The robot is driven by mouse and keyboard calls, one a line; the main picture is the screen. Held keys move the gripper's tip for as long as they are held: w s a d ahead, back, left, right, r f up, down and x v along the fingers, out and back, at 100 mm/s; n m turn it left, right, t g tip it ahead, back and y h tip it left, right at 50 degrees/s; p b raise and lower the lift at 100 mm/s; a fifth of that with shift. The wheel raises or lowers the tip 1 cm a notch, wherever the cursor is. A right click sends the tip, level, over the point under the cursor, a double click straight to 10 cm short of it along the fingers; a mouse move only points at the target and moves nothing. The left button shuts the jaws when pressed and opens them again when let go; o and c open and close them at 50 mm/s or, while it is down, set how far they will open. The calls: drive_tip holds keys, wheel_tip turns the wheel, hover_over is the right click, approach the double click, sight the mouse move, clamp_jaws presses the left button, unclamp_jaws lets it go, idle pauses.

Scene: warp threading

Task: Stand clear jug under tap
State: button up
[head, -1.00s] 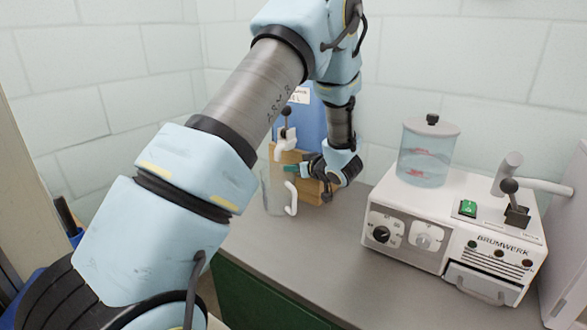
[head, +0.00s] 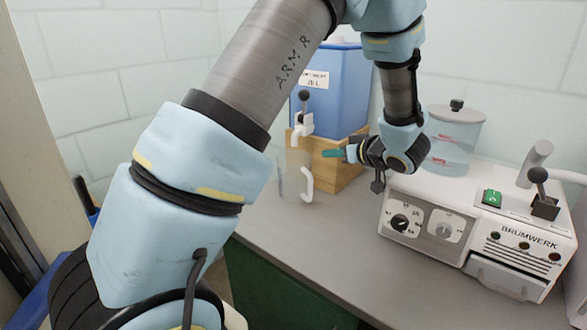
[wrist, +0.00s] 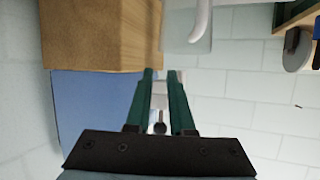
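The clear jug (head: 291,178) stands upright on the grey counter in front of the wooden block, its white handle (head: 307,185) facing right. It looks to be below the white tap (head: 302,127), though exact alignment under the spout is hard to tell. The tap has a black knob and sits at the front of a blue container (head: 335,85). My gripper (head: 328,154) is to the right of the jug and above its handle, apart from it. In the wrist view, its green fingers (wrist: 160,72) are parted and empty; part of the jug (wrist: 185,40) shows beyond them.
The wooden block (head: 345,175) bears the blue container close behind my gripper. A white machine (head: 460,225) with knobs and a lidded clear tank (head: 455,140) stands to the right. The front of the counter (head: 320,245) is clear.

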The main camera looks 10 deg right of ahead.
drive_tip(key=w+a+r+m+g+h, duration=0.1)
drive_tip(key=w+a+m+g+h, duration=0.1)
drive_tip(key=w+a+h, duration=0.35)
drive_tip(key=s+a+f+m+g, duration=0.1)
drive_tip(key=s+a+g, duration=0.3)
drive_tip(key=s+a, duration=0.6)
drive_tip(key=s+a+f+m+g, duration=0.2)
drive_tip(key=s+a+g, duration=0.2)
drive_tip(key=s+a, duration=0.7)
drive_tip(key=shift+a+f+g, duration=0.25)
drive_tip(key=shift+a+g, duration=0.15)
drive_tip(key=shift+s, duration=0.1)
